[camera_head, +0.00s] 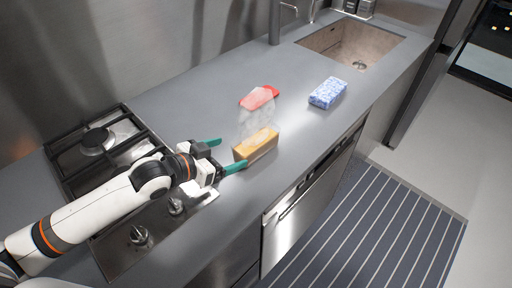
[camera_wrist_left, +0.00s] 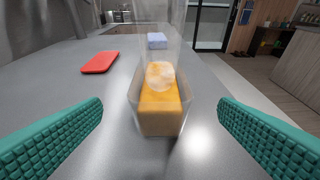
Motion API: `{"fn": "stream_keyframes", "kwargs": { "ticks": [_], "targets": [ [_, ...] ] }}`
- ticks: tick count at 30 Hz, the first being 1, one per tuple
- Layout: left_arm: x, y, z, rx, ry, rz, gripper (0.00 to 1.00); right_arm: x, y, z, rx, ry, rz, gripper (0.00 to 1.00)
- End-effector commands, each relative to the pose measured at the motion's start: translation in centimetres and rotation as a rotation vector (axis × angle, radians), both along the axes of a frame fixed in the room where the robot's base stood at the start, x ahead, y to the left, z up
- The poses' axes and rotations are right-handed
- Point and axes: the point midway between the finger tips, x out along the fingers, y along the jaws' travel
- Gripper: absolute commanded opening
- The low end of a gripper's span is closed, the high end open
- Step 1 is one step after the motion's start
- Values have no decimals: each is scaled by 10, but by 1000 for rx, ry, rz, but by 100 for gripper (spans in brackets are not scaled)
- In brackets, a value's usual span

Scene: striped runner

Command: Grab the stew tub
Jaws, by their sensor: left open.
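The stew tub (camera_head: 256,146) looks like a clear-walled container with orange-yellow contents, standing on the grey counter. It shows large in the middle of the left wrist view (camera_wrist_left: 160,118), with a pale round patch on top. My left gripper (camera_head: 222,155) is just left of the tub in the head view. Its green fingers are spread wide. In the left wrist view the tub lies ahead, between the two fingers (camera_wrist_left: 160,140), and neither finger appears to touch it. The right gripper is not in view.
A red item (camera_head: 259,97) lies behind the tub and a blue-white block (camera_head: 327,92) is to the right. A gas hob (camera_head: 75,160) is under my left arm. The sink (camera_head: 340,45) is at the back right. The counter's front edge runs close to the tub.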

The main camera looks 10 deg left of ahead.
Motion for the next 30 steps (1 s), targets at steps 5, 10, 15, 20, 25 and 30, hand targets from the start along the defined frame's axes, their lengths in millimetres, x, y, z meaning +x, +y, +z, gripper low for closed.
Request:
{"fn": "stream_keyframes", "kwargs": {
  "ticks": [5, 10, 15, 20, 25, 30],
  "targets": [
    [22, -16, -8, -2, -1, 0, 83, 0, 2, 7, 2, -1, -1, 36],
    [31, -22, -13, -1, -1, 0, 83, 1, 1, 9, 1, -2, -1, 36],
    [49, -35, -18, -1, 0, 0, 83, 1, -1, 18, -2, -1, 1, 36],
    [64, -47, -28, -1, -1, 0, 83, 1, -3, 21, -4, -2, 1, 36],
    [69, -50, -32, 2, -1, 0, 83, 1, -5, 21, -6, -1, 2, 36],
    [68, -49, -32, 1, -1, -1, 78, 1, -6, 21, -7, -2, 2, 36]
  ]
}}
